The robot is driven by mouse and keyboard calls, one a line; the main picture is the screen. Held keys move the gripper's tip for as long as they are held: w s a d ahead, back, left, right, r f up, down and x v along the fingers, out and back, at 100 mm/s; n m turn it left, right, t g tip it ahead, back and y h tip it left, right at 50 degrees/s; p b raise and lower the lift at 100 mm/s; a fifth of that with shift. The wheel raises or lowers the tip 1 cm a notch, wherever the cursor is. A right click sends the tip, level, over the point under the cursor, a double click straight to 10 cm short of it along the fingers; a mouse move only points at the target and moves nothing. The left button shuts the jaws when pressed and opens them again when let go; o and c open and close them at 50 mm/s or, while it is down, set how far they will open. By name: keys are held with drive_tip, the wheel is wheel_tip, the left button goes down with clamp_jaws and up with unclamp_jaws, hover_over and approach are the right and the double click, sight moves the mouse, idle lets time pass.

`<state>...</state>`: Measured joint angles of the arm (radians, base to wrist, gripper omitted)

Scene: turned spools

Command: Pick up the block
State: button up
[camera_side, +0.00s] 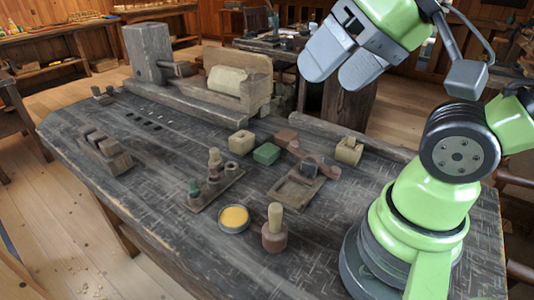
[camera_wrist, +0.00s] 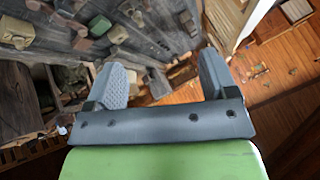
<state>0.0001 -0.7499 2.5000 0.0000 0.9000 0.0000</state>
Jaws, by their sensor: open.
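Several small blocks lie on the dark workbench (camera_side: 130,190) in the side view: a green block (camera_side: 266,154), a tan block (camera_side: 242,142) to its left and a reddish-brown block (camera_side: 285,136) behind it. I cannot tell which one is the task's block. A green block (camera_wrist: 99,26) also shows at the upper left of the wrist view. My gripper (camera_side: 331,78) is high above the back of the bench, up and right of these blocks. Its two grey fingers are spread apart and empty. In the wrist view my gripper (camera_wrist: 163,62) shows nothing between the fingers.
A wooden lathe (camera_side: 190,92) stands along the back. A rack of turned pieces (camera_side: 215,185), a yellow-filled bowl (camera_side: 234,218), a mallet-like piece (camera_side: 274,236), a shallow tray (camera_side: 290,195) and a tan holed piece (camera_side: 349,150) stand near the blocks.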

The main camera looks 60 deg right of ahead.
idle(0.4)
drive_tip(key=o, duration=0.3)
